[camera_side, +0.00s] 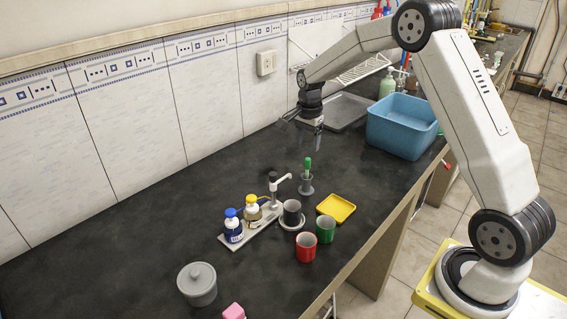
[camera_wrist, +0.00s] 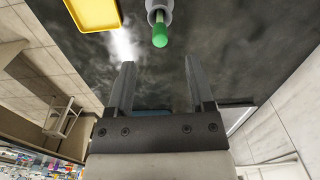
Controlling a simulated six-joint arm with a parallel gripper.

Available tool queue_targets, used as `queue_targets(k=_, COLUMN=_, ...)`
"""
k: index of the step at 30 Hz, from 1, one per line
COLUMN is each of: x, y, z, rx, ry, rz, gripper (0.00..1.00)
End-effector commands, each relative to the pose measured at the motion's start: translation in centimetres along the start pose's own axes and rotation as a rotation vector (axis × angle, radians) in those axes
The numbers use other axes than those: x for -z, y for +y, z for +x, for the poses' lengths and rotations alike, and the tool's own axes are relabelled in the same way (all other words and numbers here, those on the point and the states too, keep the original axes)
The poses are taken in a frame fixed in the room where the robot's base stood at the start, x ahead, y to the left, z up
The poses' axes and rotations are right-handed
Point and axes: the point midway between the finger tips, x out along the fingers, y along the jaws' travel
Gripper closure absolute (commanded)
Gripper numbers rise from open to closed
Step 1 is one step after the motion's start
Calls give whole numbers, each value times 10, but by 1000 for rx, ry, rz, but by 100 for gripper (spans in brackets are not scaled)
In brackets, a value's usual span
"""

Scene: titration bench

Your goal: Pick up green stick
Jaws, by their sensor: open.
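The green stick (camera_side: 308,163) stands upright in a small grey holder (camera_side: 306,184) on the dark bench in the side view. In the wrist view the green stick (camera_wrist: 160,38) shows at the top middle, with its rounded green end towards the camera and the grey holder (camera_wrist: 158,8) around its lower part. My gripper (camera_side: 319,127) is above the bench, higher than the stick and a little apart from it. In the wrist view my gripper (camera_wrist: 160,75) has its two fingers spread, with nothing between them. The stick lies beyond the fingertips.
A yellow tray (camera_side: 336,207), a green cup (camera_side: 326,229), a red cup (camera_side: 306,247) and a dark cup (camera_side: 292,212) stand near the holder. A white dispenser (camera_side: 274,186) and bottles (camera_side: 233,228) are to its left. A blue basin (camera_side: 402,126) stands at right.

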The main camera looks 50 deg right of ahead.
Motion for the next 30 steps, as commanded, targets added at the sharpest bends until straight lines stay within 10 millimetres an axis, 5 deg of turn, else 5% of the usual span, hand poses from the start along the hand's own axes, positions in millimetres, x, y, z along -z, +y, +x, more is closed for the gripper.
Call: queue_targets(k=30, x=6, y=-2, z=36, rx=-8, ry=-3, rz=47, gripper=31)
